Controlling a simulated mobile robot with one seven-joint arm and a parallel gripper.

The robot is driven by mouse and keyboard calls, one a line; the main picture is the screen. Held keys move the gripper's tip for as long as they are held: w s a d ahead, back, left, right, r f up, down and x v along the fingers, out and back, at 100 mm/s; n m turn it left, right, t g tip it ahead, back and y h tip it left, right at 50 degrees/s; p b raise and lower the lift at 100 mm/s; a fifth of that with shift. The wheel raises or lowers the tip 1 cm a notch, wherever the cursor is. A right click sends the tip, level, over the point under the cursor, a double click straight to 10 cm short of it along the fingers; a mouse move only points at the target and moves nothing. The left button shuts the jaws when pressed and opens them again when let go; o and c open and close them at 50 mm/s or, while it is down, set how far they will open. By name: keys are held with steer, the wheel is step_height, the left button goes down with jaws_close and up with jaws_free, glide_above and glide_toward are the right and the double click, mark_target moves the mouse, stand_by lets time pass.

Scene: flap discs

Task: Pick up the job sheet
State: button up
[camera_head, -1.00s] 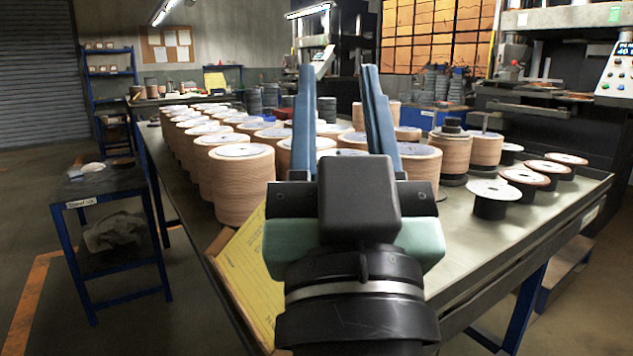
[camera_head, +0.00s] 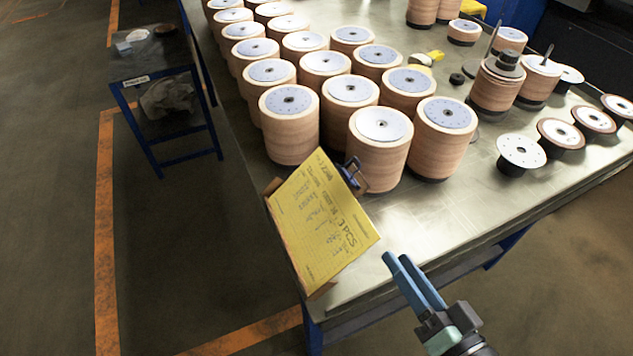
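The job sheet (camera_head: 320,218) is a yellow sheet with handwriting on a brown clipboard. It lies at the near left corner of the metal table (camera_head: 430,215), its left side reaching past the table's edge. A dark clip (camera_head: 352,174) holds its top right end, close to the stacks of discs. My gripper (camera_head: 402,268) has two blue fingers and is to the right of the sheet, near the table's front edge, apart from the sheet. The fingers look nearly parallel with a narrow gap, and nothing shows between them.
Several tall stacks of tan discs (camera_head: 289,130) stand in rows behind the sheet. Small dark spools with pale tops (camera_head: 520,152) stand at the right. A blue-framed side table (camera_head: 160,70) is at the left. The tabletop right of the sheet is clear.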

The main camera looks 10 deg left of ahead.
steer(key=m+y+p, duration=0.1)
steer(key=p, duration=0.1)
glide_toward(360, 224)
steer(key=shift+t, duration=0.3)
steer(key=shift+f+p+x, duration=0.2)
steer(key=shift+p+x, duration=0.75)
steer(key=shift+x, duration=1.55)
steer(key=shift+f+p+x, duration=0.15)
steer(key=shift+p+x, duration=0.75)
steer(key=shift+x, duration=1.6)
jaws_close()
